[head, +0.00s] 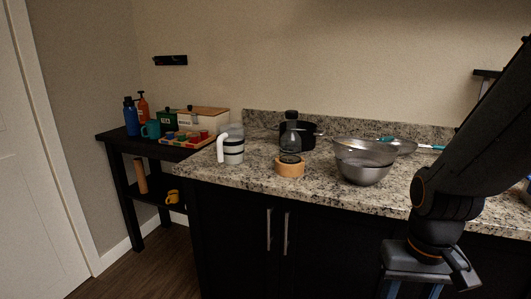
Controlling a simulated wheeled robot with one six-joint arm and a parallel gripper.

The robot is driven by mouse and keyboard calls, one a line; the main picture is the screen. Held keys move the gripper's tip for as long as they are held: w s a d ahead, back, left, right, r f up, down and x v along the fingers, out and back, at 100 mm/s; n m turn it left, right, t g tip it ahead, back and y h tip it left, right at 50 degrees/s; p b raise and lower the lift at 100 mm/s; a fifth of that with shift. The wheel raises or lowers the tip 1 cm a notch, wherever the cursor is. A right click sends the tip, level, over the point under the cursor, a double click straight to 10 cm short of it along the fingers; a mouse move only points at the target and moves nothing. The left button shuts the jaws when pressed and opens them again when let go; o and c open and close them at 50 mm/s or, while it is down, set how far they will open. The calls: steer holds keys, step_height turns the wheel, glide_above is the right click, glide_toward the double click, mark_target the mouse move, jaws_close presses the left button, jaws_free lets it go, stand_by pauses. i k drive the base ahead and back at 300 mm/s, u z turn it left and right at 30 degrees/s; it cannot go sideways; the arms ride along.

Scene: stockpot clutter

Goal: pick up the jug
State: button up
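The jug (232,150) stands upright on the granite counter, near its left end. It looks translucent with dark and light bands, and its white handle (222,147) faces left. Its handle side is clear of other things on the counter. My arm rises at the right side of the picture and leaves the frame. My gripper is not in view, so its state and its distance from the jug do not show.
On the granite counter (215,173), a wooden ring-like piece (290,168), a dark bottle (291,132), a black pot (309,136) and metal bowls (362,168) stand right of the jug. A lower black side table (114,135) holds bottles (132,117), a teal mug (151,129) and boxes.

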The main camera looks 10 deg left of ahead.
mark_target(230, 142)
steer(key=u, duration=2.25)
steer(key=i, duration=1.3)
steer(key=z, duration=0.1)
